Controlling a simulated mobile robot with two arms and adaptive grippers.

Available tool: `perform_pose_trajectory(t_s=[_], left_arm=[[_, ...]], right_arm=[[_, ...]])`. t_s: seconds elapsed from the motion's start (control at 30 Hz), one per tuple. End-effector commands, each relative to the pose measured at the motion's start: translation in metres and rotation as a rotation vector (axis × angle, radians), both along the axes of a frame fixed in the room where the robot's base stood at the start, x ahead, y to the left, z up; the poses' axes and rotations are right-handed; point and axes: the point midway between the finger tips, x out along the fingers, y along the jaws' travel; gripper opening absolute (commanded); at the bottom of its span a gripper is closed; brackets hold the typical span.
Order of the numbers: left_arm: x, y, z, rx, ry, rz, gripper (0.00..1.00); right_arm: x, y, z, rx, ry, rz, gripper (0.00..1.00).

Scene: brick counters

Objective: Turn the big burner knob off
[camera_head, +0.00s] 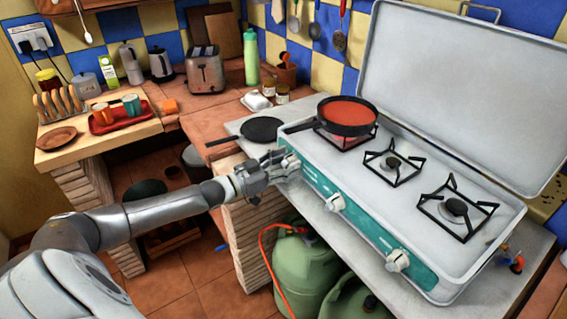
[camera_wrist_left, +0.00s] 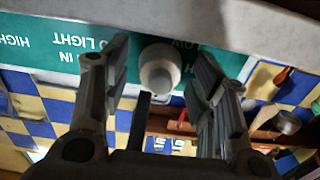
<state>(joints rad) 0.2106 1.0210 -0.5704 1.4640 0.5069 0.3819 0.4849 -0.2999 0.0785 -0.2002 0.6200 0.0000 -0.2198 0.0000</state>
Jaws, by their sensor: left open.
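The white camping stove (camera_head: 420,165) has a teal front panel (camera_head: 365,232) with white knobs. The middle knob (camera_head: 335,203) and the right knob (camera_head: 398,260) are clear of my arm. My left gripper (camera_head: 284,163) is at the panel's left end. In the left wrist view the open fingers (camera_wrist_left: 158,82) stand on either side of a round white knob (camera_wrist_left: 160,67), with gaps on both sides. Panel print is partly hidden by the fingers. A pan of red sauce (camera_head: 347,112) sits on the left burner, with a reddish glow below. My right gripper is out of view.
A dark flat pan (camera_head: 261,130) lies on the counter left of the stove, close behind my gripper. Green gas bottles (camera_head: 303,262) with an orange hose stand under the stove. The stove lid (camera_head: 470,80) is raised. The tiled floor (camera_head: 200,285) has free room.

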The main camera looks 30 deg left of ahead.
Motion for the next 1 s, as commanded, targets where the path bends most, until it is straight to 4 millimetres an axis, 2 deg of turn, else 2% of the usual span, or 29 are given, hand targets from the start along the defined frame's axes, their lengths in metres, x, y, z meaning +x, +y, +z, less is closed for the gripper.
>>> perform_pose_trajectory(t_s=[0.23,0.7,1.0], left_arm=[[-0.012,0.006,-0.001,0.0,0.002,0.001,0.54],[-0.068,0.028,-0.002,0.001,0.005,-0.001,0.54],[-0.097,0.041,-0.002,0.001,0.004,0.0,0.54]], right_arm=[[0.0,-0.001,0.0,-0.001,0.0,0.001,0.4],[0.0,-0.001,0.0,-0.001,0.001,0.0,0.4],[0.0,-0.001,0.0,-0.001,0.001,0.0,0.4]])
